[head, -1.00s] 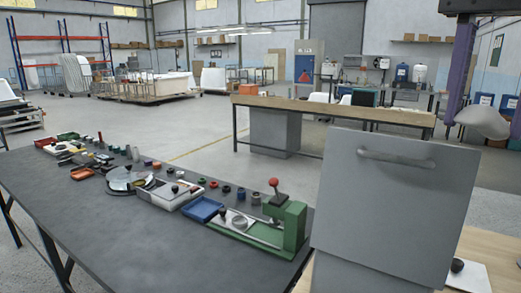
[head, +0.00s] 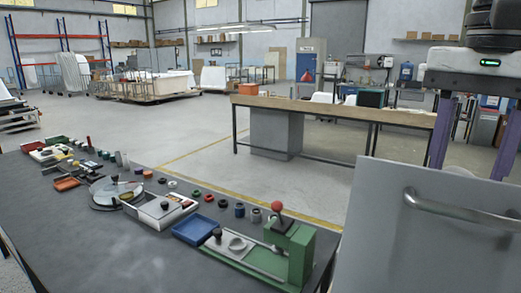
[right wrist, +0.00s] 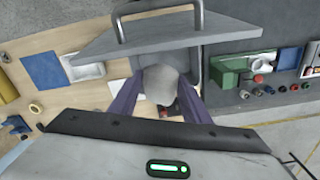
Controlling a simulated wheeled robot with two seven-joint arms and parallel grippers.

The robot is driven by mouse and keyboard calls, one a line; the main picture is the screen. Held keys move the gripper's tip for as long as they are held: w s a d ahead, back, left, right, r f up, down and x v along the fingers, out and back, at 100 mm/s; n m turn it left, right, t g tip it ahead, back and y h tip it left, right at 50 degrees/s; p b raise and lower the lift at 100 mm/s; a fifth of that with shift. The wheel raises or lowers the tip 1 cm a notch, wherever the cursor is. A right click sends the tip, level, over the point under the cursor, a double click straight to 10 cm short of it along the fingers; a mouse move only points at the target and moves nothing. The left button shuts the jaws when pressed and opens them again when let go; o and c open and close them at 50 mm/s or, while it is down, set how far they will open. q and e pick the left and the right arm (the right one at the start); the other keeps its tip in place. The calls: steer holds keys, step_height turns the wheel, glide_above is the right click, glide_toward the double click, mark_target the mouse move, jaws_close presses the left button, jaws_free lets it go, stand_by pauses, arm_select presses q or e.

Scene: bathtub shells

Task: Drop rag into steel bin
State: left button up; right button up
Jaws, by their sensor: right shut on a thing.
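The steel bin's grey lid (head: 425,235) with its bar handle stands raised at the lower right of the head view. The lid (right wrist: 180,38) also shows at the top of the right wrist view, with part of the grey steel bin (right wrist: 193,68) behind it. My right gripper (right wrist: 165,88) has purple fingers and is shut on the pale grey rag (right wrist: 168,82). I cannot tell whether the rag is inside the bin opening. My left gripper is out of view.
A dark workbench (head: 110,250) on the left carries a green press (head: 295,250), a blue tray (head: 200,228) and small parts. Open floor lies beyond.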

steer(key=f, duration=0.4)
steer(key=shift+d+f, duration=0.25)
step_height(320, 180, down, 6)
stand_by(0.3)
steer(key=o, duration=1.1)
step_height(320, 180, up, 10)
steer(key=shift+r, duration=0.15)
step_height(320, 180, down, 7)
steer(key=shift+f, duration=0.2)
stand_by(0.9)
